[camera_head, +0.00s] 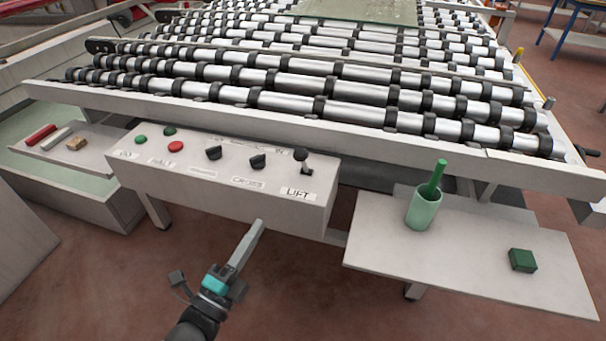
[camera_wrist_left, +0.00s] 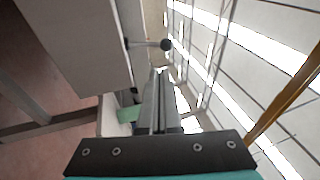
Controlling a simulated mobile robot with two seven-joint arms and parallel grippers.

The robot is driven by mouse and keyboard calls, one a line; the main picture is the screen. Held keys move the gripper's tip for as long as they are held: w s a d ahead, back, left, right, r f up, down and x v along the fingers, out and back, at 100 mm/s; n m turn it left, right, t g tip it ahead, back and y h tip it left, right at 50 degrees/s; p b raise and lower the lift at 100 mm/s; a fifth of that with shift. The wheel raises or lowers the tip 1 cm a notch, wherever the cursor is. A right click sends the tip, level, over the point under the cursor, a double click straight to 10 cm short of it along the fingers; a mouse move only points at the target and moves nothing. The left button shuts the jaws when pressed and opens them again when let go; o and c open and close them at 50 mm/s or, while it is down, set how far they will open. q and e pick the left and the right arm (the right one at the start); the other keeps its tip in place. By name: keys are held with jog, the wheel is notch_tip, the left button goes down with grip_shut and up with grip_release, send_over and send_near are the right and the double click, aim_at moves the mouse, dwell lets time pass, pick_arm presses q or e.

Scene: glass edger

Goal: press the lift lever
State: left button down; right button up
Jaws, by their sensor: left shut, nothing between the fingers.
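The lift lever (camera_head: 304,160) has a black ball knob and stands at the right end of the white control panel (camera_head: 262,205), above the LIFT label. In the left wrist view the lever (camera_wrist_left: 150,44) sticks out sideways from the panel's face, its knob beyond my fingertips. My left gripper (camera_head: 260,224) is shut and empty, in front of the panel and below and left of the lever in the head view. In the left wrist view the closed fingers (camera_wrist_left: 158,72) point toward the lever, apart from it. My right gripper is not in view.
Left of the lever are two black knobs (camera_head: 257,161), green buttons and a red button (camera_head: 176,147). The roller table (camera_head: 320,90) lies behind. At right, a white shelf (camera_head: 470,260) holds a green cup (camera_head: 423,212) with a green stick and a dark green block (camera_head: 522,260).

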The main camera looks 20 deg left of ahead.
pick_arm(q)
jog(key=shift+r, duration=0.5)
jog(key=x, duration=1.4)
jog(key=shift+r+b, duration=0.15)
jog(key=shift+b, duration=0.15)
jog(key=shift+d, duration=0.1)
